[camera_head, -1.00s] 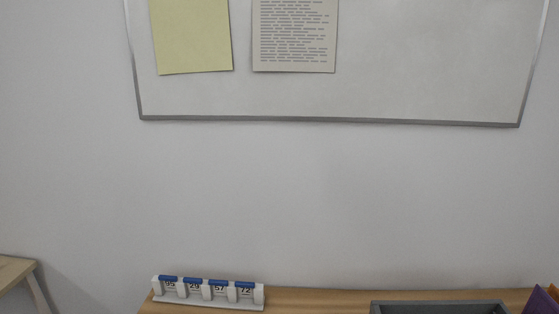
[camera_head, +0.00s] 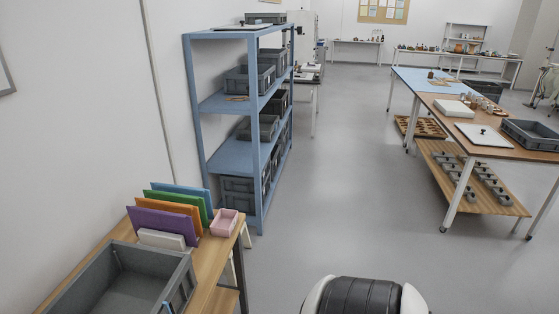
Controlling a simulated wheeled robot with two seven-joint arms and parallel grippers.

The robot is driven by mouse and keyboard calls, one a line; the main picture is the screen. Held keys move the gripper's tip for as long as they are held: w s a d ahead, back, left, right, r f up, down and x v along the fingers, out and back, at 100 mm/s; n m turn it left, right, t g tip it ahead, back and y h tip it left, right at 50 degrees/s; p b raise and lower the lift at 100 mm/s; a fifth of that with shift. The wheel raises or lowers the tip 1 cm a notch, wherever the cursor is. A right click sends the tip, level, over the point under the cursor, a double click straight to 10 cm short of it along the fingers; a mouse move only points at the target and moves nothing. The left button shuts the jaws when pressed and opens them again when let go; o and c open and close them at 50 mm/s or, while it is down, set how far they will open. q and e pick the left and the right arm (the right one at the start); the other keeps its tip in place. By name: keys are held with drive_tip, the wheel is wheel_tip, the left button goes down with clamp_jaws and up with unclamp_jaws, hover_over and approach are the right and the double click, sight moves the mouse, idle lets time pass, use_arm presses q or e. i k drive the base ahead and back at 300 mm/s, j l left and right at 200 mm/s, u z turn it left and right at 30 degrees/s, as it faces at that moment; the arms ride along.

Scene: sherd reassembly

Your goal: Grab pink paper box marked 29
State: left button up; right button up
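A small pink open box (camera_head: 225,222) stands at the right end of the wooden table (camera_head: 207,262) on the left. It is beside a row of upright coloured boards. I cannot read a number on it from here. Neither of my grippers shows in the head view.
A large grey bin (camera_head: 130,282) and purple, orange, green and blue boards (camera_head: 163,221) share the table. A blue shelf rack (camera_head: 238,150) with grey bins stands behind it. A black rounded seat-like object (camera_head: 364,296) is at the bottom. The grey floor (camera_head: 330,190) in the middle is clear.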

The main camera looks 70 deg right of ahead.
sight(225, 221)
drive_tip(key=z, duration=1.7)
drive_tip(key=i+l+u, duration=0.2)
drive_tip(key=i+l, duration=0.2)
drive_tip(key=i+l+u, duration=0.25)
drive_tip(key=l, duration=0.4)
drive_tip(key=i, duration=0.1)
